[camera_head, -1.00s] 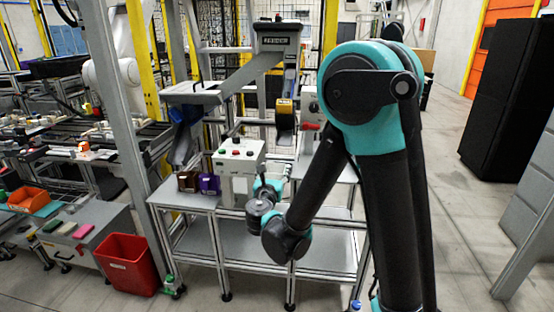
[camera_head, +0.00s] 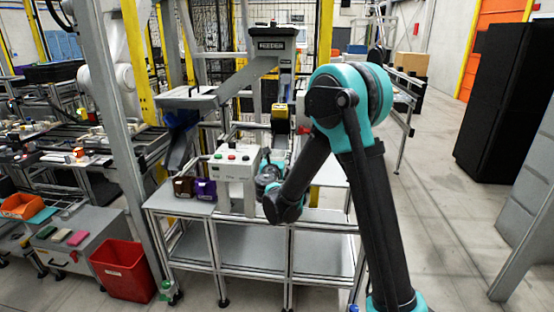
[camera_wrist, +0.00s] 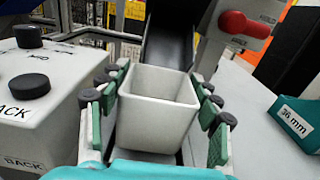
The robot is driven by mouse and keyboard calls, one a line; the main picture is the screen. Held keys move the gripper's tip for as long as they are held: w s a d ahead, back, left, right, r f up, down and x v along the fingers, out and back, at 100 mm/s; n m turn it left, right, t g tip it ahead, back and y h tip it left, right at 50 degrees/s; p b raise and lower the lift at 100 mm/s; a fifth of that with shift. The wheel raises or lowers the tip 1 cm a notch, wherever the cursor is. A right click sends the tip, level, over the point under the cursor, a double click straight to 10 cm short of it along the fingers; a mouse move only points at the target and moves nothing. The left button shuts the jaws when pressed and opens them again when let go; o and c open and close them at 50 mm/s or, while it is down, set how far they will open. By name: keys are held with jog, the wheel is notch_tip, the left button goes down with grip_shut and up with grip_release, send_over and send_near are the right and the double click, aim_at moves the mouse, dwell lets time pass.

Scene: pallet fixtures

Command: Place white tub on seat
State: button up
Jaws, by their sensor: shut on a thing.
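The white tub (camera_wrist: 158,105) is upright in the wrist view, open side up and apparently empty. My gripper (camera_wrist: 158,95) is shut on it, with green-padded fingers against its left and right sides. In the head view my wrist is beside the white control box (camera_head: 235,177), above the metal table (camera_head: 255,213); the tub and fingertips are hidden there. A dark chute (camera_wrist: 170,42) lies just beyond the tub in the wrist view. I cannot tell which surface is the seat.
The control box with black buttons (camera_wrist: 30,86) is close on the left in the wrist view. A red handle (camera_wrist: 240,24) stands ahead right, and a block labelled 36 mm (camera_wrist: 296,120) at right. Brown (camera_head: 183,187) and purple (camera_head: 205,189) bins sit on the table's left.

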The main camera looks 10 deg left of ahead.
jog(key=shift+s+f, duration=0.15)
jog(key=shift+f, duration=0.55)
jog(key=o, duration=1.4)
jog(key=shift+f, duration=0.1)
